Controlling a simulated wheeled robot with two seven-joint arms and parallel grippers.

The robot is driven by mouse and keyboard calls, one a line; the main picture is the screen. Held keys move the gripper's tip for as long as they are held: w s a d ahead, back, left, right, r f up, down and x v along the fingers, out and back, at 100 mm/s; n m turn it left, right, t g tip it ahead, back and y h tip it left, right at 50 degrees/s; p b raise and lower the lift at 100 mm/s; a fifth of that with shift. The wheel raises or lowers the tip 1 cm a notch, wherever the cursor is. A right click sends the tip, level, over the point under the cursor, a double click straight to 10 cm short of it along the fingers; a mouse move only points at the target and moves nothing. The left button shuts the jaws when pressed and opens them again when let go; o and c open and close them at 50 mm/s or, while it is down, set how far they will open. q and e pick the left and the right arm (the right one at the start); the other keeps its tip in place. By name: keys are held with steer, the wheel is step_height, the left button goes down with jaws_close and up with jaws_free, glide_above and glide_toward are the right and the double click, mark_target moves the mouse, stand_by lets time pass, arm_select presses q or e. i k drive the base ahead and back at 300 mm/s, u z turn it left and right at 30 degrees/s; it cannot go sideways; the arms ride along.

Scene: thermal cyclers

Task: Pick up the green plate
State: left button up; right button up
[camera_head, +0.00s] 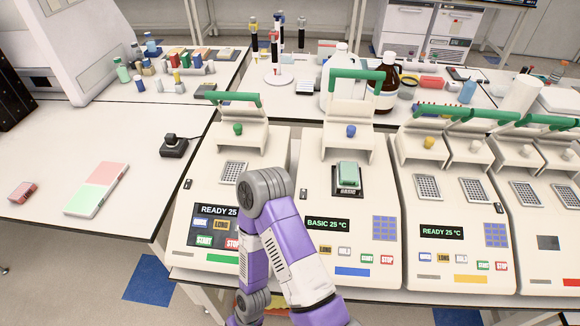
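A small green plate (348,173) sits in the block of the second thermal cycler from the left (322,195), whose lid is raised. It shows whole, with the label BASIC on the block just in front of it. One of my purple and grey arms is bent in front of the two leftmost cyclers, its elbow left of the plate and apart from it. I cannot tell which arm it is. Neither of my grippers shows in this view.
Other cyclers with raised lids stand at the left (213,220) and right (452,245). A pink and green flat box (97,190) and a small red box (22,192) lie on the left table. Bottles, including a brown one (386,84), stand behind the cyclers.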

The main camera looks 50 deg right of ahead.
mark_target(349, 172)
steer(key=u, duration=1.3)
steer(key=k, duration=1.65)
steer(key=z, duration=1.3)
